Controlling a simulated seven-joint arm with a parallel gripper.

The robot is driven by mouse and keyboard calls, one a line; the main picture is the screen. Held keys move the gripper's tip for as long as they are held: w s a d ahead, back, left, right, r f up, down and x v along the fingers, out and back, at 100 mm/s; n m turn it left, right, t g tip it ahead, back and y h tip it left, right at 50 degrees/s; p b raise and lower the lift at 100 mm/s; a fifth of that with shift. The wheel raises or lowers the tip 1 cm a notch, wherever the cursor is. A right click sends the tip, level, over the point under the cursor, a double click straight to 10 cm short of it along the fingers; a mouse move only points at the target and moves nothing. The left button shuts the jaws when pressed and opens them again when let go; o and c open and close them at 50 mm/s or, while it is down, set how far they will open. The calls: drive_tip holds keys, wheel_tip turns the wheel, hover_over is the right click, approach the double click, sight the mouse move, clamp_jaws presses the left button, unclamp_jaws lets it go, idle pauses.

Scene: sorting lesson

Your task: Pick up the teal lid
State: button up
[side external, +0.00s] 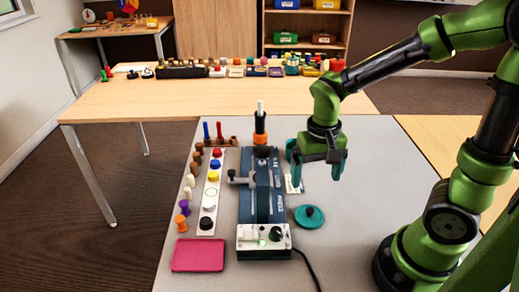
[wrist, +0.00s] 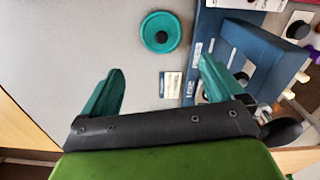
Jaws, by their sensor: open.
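The teal lid (side external: 309,217) is a flat round disc with a dark knob in its middle. It lies on the grey table just right of the blue device. In the wrist view the teal lid (wrist: 160,32) is near the top centre, beyond my fingertips. My gripper (side external: 318,172) has teal fingers and is open and empty. It is above the table, behind the lid in the side view and apart from it. In the wrist view my gripper (wrist: 160,75) shows its two fingers spread wide, the right one close to the blue device.
The blue device (side external: 262,190) stands left of the lid, with a white control box (side external: 264,240) and black cable in front. A white strip (side external: 208,195) of coloured knobs and a pink tray (side external: 198,255) lie further left. The grey table right of the lid is clear.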

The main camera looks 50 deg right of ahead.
hover_over(310, 208)
wheel_tip(310, 208, down, 6)
drive_tip(key=shift+d+r, duration=0.1)
drive_tip(key=shift+a+f, duration=0.2)
drive_tip(key=shift+f, duration=2.7)
drive_tip(key=c, duration=0.8)
drive_tip(key=shift+o, duration=0.2)
wheel_tip(310, 208, up, 9)
drive_tip(key=shift+f, duration=0.1)
drive_tip(key=shift+d+r, duration=0.2)
drive_tip(key=shift+r, duration=0.1)
drive_tip(key=w+d+r+m, duration=0.2)
drive_tip(key=w+d+m, duration=0.4)
drive_tip(key=w+d, duration=1.15)
drive_tip(key=shift+w+a+f, duration=0.1)
drive_tip(key=shift+a+f, duration=0.05)
drive_tip(key=shift+f, duration=1.25)
drive_tip(key=shift+w+a+f, duration=0.1)
drive_tip(key=shift+f, duration=1.25)
